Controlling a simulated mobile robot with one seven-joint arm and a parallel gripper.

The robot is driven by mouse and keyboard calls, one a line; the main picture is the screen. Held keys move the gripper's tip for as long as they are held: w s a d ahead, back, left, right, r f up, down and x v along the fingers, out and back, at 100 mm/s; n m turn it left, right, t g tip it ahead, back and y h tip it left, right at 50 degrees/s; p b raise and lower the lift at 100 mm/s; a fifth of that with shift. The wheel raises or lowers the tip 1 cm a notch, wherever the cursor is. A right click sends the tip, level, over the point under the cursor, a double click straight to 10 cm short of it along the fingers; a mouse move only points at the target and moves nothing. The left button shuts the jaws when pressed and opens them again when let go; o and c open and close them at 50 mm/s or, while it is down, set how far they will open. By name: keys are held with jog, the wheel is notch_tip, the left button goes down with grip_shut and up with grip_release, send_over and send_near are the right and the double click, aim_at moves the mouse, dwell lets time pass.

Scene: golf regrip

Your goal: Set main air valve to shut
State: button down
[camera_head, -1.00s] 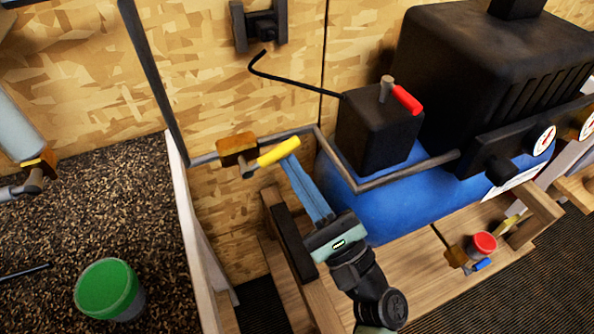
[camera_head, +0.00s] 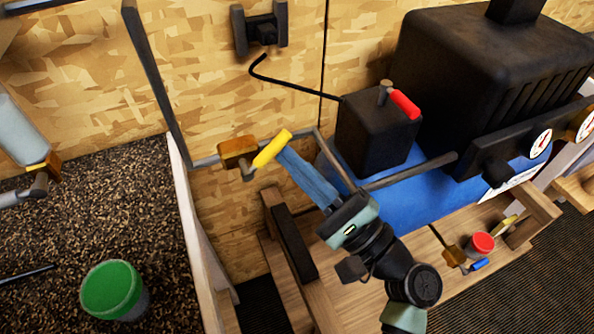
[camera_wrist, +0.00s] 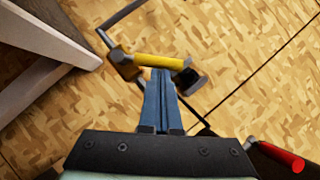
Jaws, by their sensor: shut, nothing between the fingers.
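A valve with a yellow lever (camera_head: 272,148) has a brass body (camera_head: 238,152) on the grey pipe along the wall. The lever points up and to the right, at an angle to the pipe. In the wrist view the yellow lever (camera_wrist: 160,61) lies across the top of my fingers. My gripper (camera_head: 283,153) is shut and empty, with its blue fingertips (camera_wrist: 161,72) at the lower side of the lever, seemingly touching it. The lever is not between the fingers.
A small valve with a blue lever (camera_head: 480,264) is at lower right.

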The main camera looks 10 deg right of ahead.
aim_at(272, 152)
jog(key=shift+s+a+r+n+g+h+p, duration=0.1)
jog(key=shift+a+r+n+g+p, duration=0.65)
jog(key=shift+n, duration=0.8)
jog(key=shift+s+a+r+n+g+h+p, duration=0.1)
jog(key=shift+a+r+n+g+p, duration=0.15)
jog(key=shift+r+n+g+p, duration=0.7)
jog(key=shift+s+a+r+n+g+h+p, duration=0.1)
jog(key=shift+a+r+n+g+p, duration=0.55)
jog(key=shift+n, duration=1.55)
jog(key=shift+d+f+g+p, duration=0.1)
jog(key=shift+f+g+p, duration=0.15)
jog(key=shift+f+p, duration=0.15)
